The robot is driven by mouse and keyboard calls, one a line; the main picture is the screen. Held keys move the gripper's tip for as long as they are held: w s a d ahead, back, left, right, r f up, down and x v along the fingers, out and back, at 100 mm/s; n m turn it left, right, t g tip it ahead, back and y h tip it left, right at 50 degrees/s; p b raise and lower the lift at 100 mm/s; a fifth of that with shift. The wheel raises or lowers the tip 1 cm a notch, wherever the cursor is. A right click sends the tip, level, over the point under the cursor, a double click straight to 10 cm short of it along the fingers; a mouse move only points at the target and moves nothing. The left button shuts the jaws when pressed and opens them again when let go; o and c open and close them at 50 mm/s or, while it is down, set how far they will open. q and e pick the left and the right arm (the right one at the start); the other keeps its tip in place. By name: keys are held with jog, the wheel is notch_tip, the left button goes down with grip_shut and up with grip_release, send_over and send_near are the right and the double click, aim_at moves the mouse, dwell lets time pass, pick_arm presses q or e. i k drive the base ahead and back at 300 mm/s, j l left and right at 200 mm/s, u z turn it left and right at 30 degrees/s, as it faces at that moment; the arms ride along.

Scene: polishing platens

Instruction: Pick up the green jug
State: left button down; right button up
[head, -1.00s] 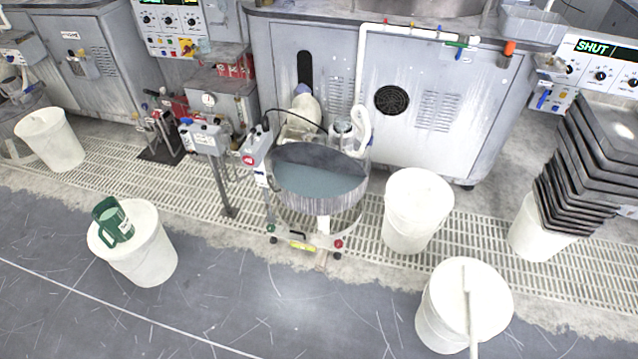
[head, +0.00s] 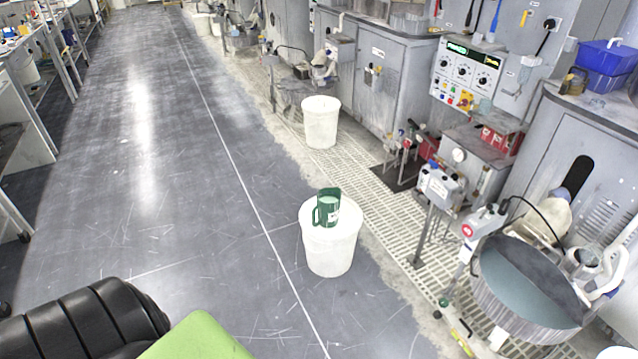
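The green jug (head: 326,209) stands upright on the white lid of a white bucket (head: 331,252), near the middle of the head view. Its handle points left and a pale label shows on its right side. The bucket stands on the grey floor beside the edge of the pale grating strip. Neither of my grippers is in view, and nothing touches the jug except the lid under it.
A second white bucket (head: 320,123) stands farther back by the grey machines. A round basin of grey-blue liquid (head: 527,283) and a control box on a post (head: 438,187) are to the right. Open grey floor (head: 190,190) lies left of the jug.

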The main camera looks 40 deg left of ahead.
aim_at(328, 199)
jog(key=u, duration=1.2)
jog(key=i+l, duration=0.05)
